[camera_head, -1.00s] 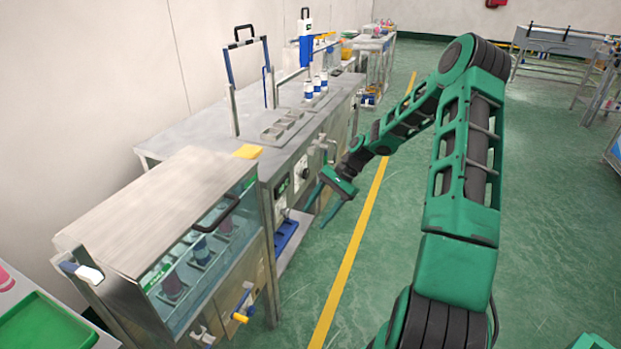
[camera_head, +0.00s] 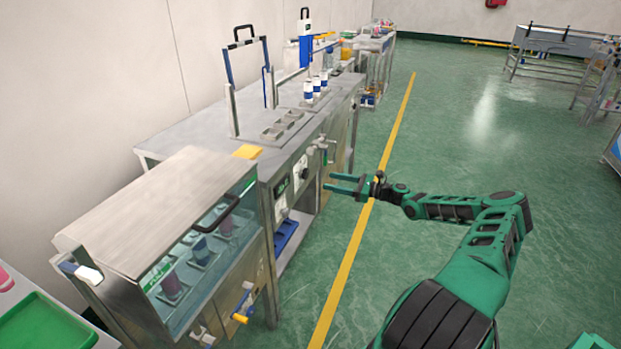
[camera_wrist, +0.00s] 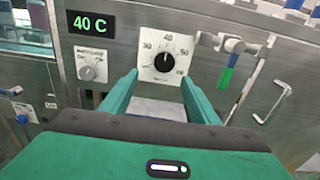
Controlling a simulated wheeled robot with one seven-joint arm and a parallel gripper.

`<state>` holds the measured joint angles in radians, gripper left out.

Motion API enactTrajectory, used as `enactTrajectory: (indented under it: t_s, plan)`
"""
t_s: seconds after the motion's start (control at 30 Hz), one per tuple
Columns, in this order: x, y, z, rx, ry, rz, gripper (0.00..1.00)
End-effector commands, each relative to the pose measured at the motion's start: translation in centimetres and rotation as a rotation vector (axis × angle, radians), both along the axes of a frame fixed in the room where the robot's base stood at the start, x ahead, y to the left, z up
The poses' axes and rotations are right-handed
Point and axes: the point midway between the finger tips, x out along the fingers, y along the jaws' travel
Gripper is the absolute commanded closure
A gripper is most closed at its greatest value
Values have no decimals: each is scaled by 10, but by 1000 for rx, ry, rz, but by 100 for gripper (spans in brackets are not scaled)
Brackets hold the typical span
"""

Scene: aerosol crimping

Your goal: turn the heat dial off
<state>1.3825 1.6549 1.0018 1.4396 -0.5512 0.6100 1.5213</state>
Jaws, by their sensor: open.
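The heat dial (camera_wrist: 165,61) is a black knob on a white scale plate on the steel front panel. In the wrist view its pointer points about straight up, near the 40 mark. A display (camera_wrist: 90,22) to its upper left reads 40 C. In the head view the dial (camera_head: 303,174) is small on the cabinet front. My gripper (camera_head: 328,183) is open and empty, its fingers pointing at the panel, apart from the dial. In the wrist view its two green fingers (camera_wrist: 160,95) stand either side of the dial's lower part, with the knob framed between them.
A smaller grey knob (camera_wrist: 88,73) sits left of the dial. A valve with a blue and green handle (camera_wrist: 229,65) and a bar handle (camera_wrist: 272,103) are to its right. A glass-fronted tank (camera_head: 190,265) stands nearer. The green floor beside the cabinets is clear.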

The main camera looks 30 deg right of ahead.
Motion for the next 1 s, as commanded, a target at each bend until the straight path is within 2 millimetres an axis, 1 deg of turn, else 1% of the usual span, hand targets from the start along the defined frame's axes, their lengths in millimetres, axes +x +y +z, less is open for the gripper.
enactTrajectory:
  t_s: [0.07,0.17,0.27,0.5,0.7,0.83,1.0]
  plan:
    - [0,-7,-1,21,-5,-20,45]
    - [5,-7,0,30,-6,-27,45]
    - [14,1,0,29,-6,-25,45]
    - [47,28,0,28,-6,-23,45]
    - [71,46,-1,28,-6,-23,45]
    - [80,53,0,28,-6,-24,45]
    - [85,57,0,27,-5,-25,45]
